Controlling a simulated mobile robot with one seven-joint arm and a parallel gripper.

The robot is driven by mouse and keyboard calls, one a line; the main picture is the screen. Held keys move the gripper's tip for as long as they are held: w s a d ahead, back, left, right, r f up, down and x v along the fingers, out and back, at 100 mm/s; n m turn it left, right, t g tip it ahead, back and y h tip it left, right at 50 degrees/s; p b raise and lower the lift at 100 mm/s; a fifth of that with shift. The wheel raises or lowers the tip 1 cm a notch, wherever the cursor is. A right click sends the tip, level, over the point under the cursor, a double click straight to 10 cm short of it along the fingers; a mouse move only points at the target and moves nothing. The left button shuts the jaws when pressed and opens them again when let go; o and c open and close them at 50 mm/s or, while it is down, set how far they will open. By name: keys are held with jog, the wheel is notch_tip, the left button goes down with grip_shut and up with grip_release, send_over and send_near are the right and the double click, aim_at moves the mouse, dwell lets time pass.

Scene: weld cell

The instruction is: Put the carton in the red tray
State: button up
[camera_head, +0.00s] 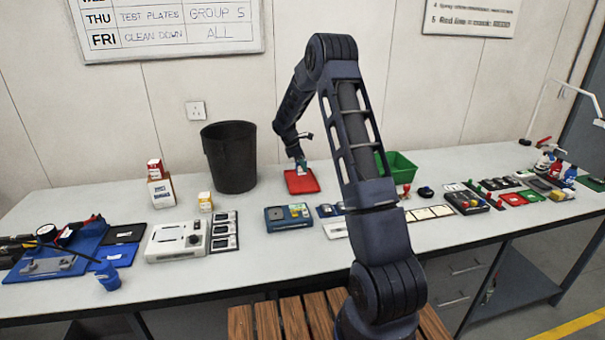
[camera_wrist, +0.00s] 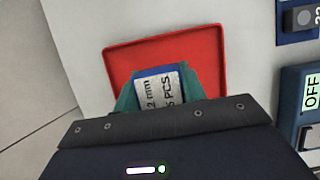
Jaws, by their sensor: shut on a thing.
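The red tray (camera_head: 302,184) lies flat on the bench near the middle, and it also fills much of the wrist view (camera_wrist: 212,48). My gripper (camera_head: 301,165) is over the tray, pointing down. In the wrist view my gripper's green fingers (camera_wrist: 165,92) are shut on a small carton (camera_wrist: 160,90) with a blue edge and a grey-white label reading "2 mm" and "PCS". The carton shows in front of the tray's middle; its lower part is hidden, and I cannot tell whether it touches the tray floor.
A black bin (camera_head: 229,157) stands left of the tray, and a green bin (camera_head: 402,166) stands to the right. A blue device (camera_head: 288,217) lies in front. White-and-red boxes (camera_head: 161,191) and a yellow-white box (camera_head: 205,202) stand farther left. Bare bench surrounds the tray's left side.

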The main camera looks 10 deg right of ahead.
aim_at(302, 172)
jog(key=shift+f, duration=2.15)
jog(key=shift+f, duration=0.1)
jog(key=o, duration=1)
